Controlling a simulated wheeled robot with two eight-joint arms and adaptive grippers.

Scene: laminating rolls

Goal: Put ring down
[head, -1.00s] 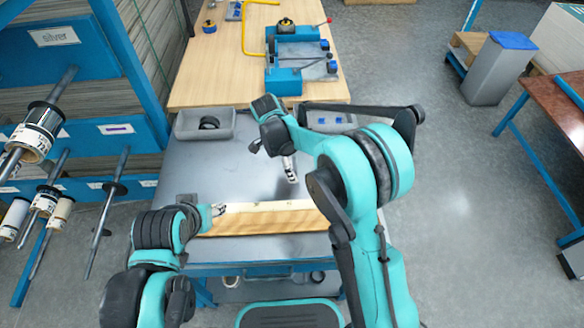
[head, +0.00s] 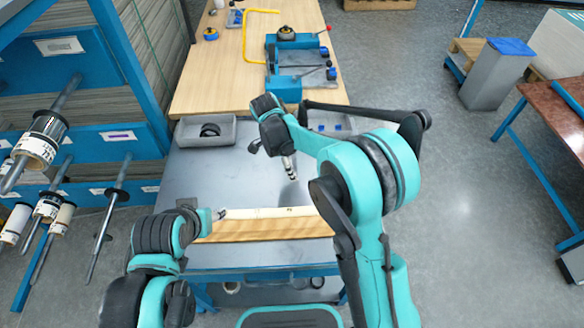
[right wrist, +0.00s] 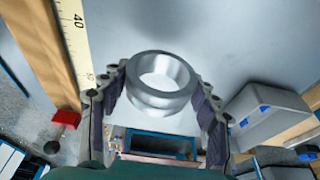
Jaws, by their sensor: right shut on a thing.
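A silver metal ring (right wrist: 161,82) sits between the two fingers of my right gripper (right wrist: 160,98) in the right wrist view. The gripper is shut on it, with the grey metal table surface behind it. In the head view my right gripper (head: 290,168) is over the grey table (head: 225,165), right of its middle; the ring is too small to make out there. My left gripper (head: 220,213) is at the left end of the wooden board; its jaws are too small to read.
The wooden board (head: 265,229) with a measuring strip lies along the table's front. A grey bin (head: 187,134) with black rings stands at the back left; another bin (head: 345,123) is partly behind my right arm. A blue device (head: 284,88) stands on the wooden table beyond. Mid-left table is clear.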

